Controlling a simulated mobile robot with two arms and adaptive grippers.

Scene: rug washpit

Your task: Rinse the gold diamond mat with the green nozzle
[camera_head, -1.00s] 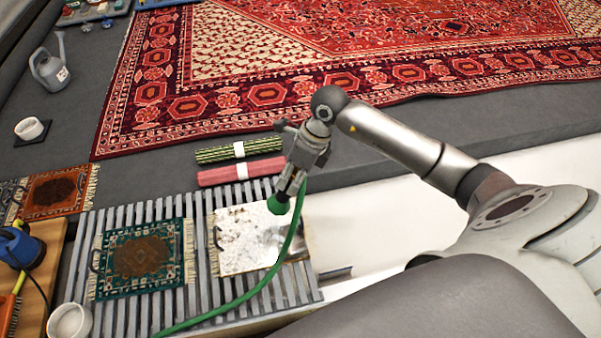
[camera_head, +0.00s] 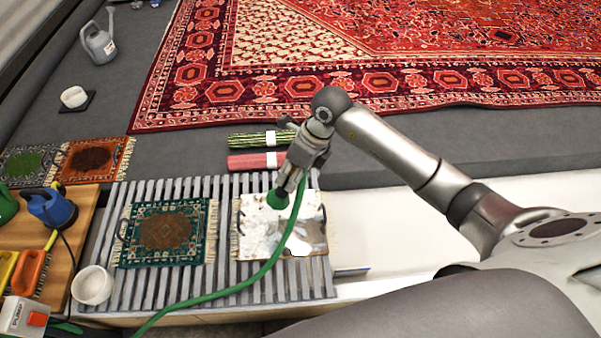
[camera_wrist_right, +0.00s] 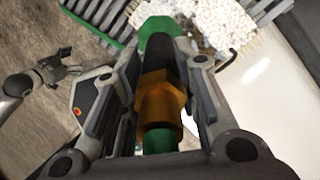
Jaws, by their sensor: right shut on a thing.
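A mat (camera_head: 257,222) lies on the slatted rack, mostly covered in white foam; its gold diamond pattern cannot be made out. A greyish-tan patch with less foam shows at its lower right. My right gripper (camera_head: 287,186) is shut on the green nozzle (camera_head: 277,199), above the mat's upper part and pointing down. The right wrist view shows the nozzle's green head (camera_wrist_right: 160,30) and brass fitting (camera_wrist_right: 158,100) between the fingers, with foam beyond. My left gripper (camera_wrist_right: 68,68) shows small at the left of that view; its jaws are unclear.
A green hose (camera_head: 215,293) runs from the nozzle across the rack (camera_head: 225,215). A teal mat (camera_head: 165,232) lies left of the foamy one. Two rolled rugs (camera_head: 258,160) lie behind. A white bowl (camera_head: 92,285) and a wooden board with tools (camera_head: 75,220) stand left.

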